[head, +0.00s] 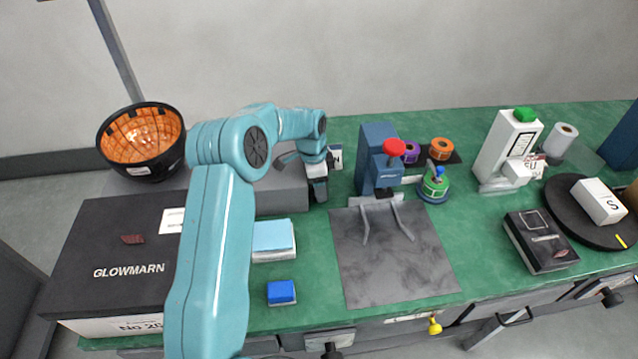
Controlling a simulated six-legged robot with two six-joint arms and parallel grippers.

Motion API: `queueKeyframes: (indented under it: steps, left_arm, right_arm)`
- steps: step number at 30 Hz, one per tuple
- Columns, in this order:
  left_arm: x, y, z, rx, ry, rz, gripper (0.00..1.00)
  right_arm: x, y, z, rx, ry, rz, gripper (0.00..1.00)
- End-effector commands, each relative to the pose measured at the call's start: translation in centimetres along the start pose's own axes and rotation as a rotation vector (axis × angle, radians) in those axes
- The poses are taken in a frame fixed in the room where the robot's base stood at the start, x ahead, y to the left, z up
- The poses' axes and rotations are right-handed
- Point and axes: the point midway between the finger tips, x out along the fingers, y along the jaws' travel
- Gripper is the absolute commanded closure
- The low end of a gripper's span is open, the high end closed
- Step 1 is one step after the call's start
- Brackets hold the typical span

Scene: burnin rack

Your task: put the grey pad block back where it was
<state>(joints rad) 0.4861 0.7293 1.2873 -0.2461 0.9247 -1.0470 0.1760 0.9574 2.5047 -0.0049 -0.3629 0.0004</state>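My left arm comes in from the left, and its gripper (319,192) points down at the back of the green bench. It is beside the right end of a long grey box (283,203). The fingertips are small and dark here, and I cannot tell whether they are open or shut on something. I cannot pick out the grey pad block for certain; it may be hidden by the arm or gripper. A light blue pad block (273,236) and a smaller blue block (281,292) lie nearer the front. My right gripper is not in view.
A black GLOWMARN box (110,250) and an orange-lined bowl (146,137) are at left. A blue press with a red knob (393,147) stands behind a grey mat (400,265).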

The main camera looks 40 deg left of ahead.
Motion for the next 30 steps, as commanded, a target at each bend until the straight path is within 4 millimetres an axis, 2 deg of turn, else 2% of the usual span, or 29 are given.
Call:
queueKeyframes:
  steps: [3,4,6,13,17,20,30]
  left_arm:
    - [0.5,0.0,0.1,0.0,0.0,0.0,0.65]
    - [0.3,0.0,0.0,0.0,0.0,0.0,0.27]
    - [0.3,0.0,0.0,0.0,0.0,0.0,0.11]
    - [0.2,0.0,0.0,0.0,0.0,0.0,0.11]
    - [-0.5,-0.1,0.0,0.0,0.001,-0.002,0.11]
    - [-2.0,-0.1,0.0,-0.001,0.002,-0.004,0.11]
    - [-9.7,-0.1,0.0,-0.001,0.002,-0.004,0.11]
  right_arm:
    - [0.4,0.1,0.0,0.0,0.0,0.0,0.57]
    - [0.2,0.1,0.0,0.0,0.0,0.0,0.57]
    - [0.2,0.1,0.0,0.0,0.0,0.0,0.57]
    - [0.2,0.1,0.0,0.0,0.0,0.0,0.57]
    - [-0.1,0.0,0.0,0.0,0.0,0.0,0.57]
    - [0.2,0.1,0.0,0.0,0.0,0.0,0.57]
    - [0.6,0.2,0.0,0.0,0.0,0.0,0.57]
